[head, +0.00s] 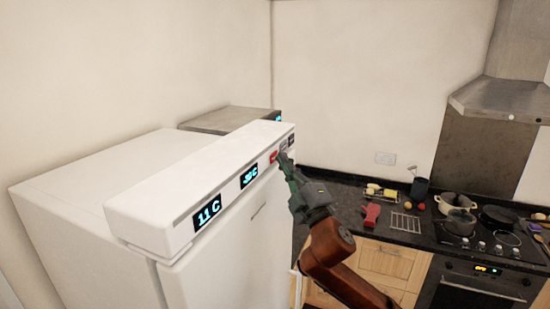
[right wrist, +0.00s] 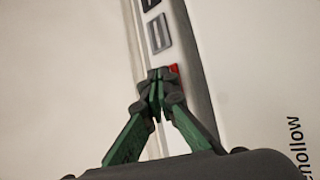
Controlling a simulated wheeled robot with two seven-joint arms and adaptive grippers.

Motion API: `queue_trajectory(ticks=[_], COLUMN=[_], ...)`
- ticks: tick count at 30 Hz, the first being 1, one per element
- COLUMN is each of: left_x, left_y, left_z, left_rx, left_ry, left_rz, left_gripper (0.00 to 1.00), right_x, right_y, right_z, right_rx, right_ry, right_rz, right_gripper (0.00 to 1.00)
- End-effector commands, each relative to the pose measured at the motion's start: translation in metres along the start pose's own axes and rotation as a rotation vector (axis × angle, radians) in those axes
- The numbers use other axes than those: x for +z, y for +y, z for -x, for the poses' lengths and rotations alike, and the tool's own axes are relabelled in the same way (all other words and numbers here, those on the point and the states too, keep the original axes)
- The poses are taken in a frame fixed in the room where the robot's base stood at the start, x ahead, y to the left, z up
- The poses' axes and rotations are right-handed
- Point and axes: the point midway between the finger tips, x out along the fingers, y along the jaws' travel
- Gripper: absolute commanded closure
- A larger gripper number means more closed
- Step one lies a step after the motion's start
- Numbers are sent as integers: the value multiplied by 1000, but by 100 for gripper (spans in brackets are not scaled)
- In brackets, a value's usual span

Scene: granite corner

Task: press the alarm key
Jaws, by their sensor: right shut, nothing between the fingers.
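The red key (head: 273,156), which looks like the alarm key, is on the front panel of the white fridge (head: 180,190), right of two blue displays. My right gripper (head: 283,158) is at the panel beside it, shut and empty. In the right wrist view the red key (right wrist: 174,69) shows only in part behind the shut fingertips (right wrist: 160,82). I cannot tell whether the fingertips touch it. My left gripper is not in view.
A grey key (right wrist: 159,33) and a darker key (right wrist: 150,4) sit beyond the red one on the panel. A grey box (head: 232,116) stands behind the fridge. The dark worktop (head: 395,225) with a rack, pots and a red item is at right.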

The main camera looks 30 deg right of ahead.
Motion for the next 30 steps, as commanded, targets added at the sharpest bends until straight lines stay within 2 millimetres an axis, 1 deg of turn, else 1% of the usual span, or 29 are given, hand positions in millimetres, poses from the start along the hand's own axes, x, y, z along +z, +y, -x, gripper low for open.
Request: queue_trajectory(ticks=[4,14,30], left_x=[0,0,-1], left_y=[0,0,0], left_z=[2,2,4], left_rx=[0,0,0], left_ry=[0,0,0], left_rz=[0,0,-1], left_gripper=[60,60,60], right_x=[3,5,30], right_y=[4,5,30], right_z=[5,6,41], right_rx=[0,0,0], right_ry=[-1,-1,-1], right_rz=[1,0,1], right_gripper=[100,100,100])
